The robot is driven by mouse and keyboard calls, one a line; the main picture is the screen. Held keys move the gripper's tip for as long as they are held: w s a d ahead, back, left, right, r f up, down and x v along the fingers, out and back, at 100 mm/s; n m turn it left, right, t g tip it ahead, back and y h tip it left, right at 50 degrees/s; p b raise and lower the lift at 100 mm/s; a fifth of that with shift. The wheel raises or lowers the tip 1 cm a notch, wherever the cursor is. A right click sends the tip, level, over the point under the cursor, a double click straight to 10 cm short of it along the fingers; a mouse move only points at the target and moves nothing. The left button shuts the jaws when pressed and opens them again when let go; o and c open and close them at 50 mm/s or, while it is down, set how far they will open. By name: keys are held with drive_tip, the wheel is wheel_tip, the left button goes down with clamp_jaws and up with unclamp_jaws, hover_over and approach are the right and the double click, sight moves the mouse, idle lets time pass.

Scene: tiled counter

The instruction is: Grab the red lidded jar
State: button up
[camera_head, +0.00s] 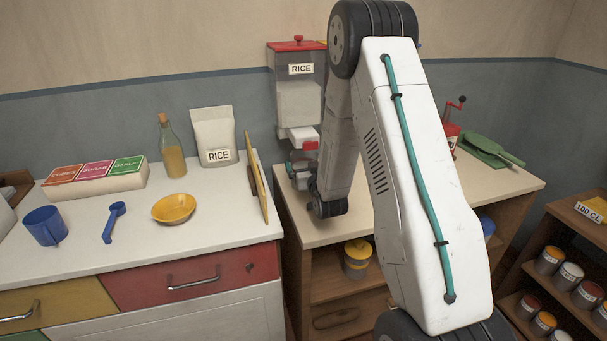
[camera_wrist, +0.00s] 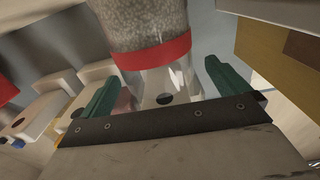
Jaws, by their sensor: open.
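In the wrist view, a clear vessel with a red band (camera_wrist: 152,57) and grey speckled contents stands ahead of my gripper (camera_wrist: 163,72). Its two green fingers are apart, one on each side of the vessel's clear lower part, with a gap visible at the right finger. I cannot tell whether the left one touches. In the head view my gripper (camera_head: 301,163) is low at the back of the wooden counter, below a wall dispenser with a red lid (camera_head: 297,45) and a RICE label. A small red and white part shows just above the fingers. My arm hides some of this area.
The white counter (camera_head: 90,240) on the left holds a blue mug (camera_head: 45,226), a yellow bowl (camera_head: 174,208), an oil bottle (camera_head: 172,150) and an upright board (camera_head: 257,181) near my gripper.

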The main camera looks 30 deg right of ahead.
sight(300, 151)
drive_tip(key=x, duration=0.4)
drive_tip(key=shift+d, duration=0.25)
drive_tip(key=c, duration=1.8)
drive_tip(key=shift+c, duration=1.1)
drive_tip(key=shift+r, duration=0.15)
